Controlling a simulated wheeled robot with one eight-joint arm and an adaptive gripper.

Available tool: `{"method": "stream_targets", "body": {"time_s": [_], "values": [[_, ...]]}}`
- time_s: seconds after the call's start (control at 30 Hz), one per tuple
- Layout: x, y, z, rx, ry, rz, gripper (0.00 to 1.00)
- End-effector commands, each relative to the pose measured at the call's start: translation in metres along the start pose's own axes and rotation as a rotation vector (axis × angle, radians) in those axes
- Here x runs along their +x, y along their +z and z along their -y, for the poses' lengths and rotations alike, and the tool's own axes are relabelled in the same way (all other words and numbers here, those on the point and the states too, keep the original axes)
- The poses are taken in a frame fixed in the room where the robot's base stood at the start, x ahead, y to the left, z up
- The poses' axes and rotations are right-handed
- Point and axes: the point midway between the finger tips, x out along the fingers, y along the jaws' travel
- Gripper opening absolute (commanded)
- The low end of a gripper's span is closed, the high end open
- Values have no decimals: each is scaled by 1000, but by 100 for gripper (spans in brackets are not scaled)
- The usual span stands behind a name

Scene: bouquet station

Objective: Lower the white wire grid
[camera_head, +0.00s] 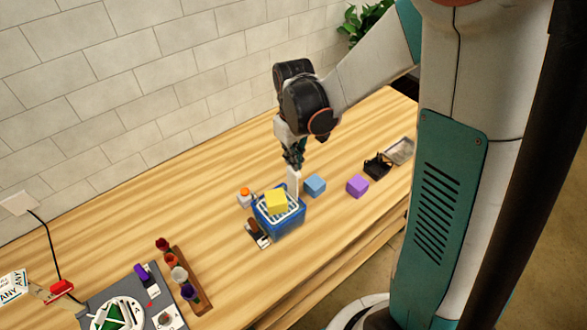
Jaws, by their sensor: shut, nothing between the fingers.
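The white wire grid (291,211) lies across the top of a blue container (288,228). A yellow block (276,202) rests on the grid and hides part of it. A white upright piece (293,184) stands at the back of the container. My gripper (293,163) points down just above this upright piece, behind the grid. It is shut and empty. I cannot tell whether its fingertips touch the upright piece.
A blue block (315,185), a purple block (357,186) and a black holder (377,166) stand to the right. An orange-capped bottle (244,197) is left of the container. A rack of flowers (188,280) stands at front left. The wooden table is clear between.

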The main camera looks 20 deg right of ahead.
Motion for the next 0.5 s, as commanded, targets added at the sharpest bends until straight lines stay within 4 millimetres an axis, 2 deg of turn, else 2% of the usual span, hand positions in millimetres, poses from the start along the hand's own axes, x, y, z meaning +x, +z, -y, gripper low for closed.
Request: {"method": "stream_targets", "body": {"time_s": [0.5], "values": [[6, 0, 0, 0, 0, 0, 0]]}}
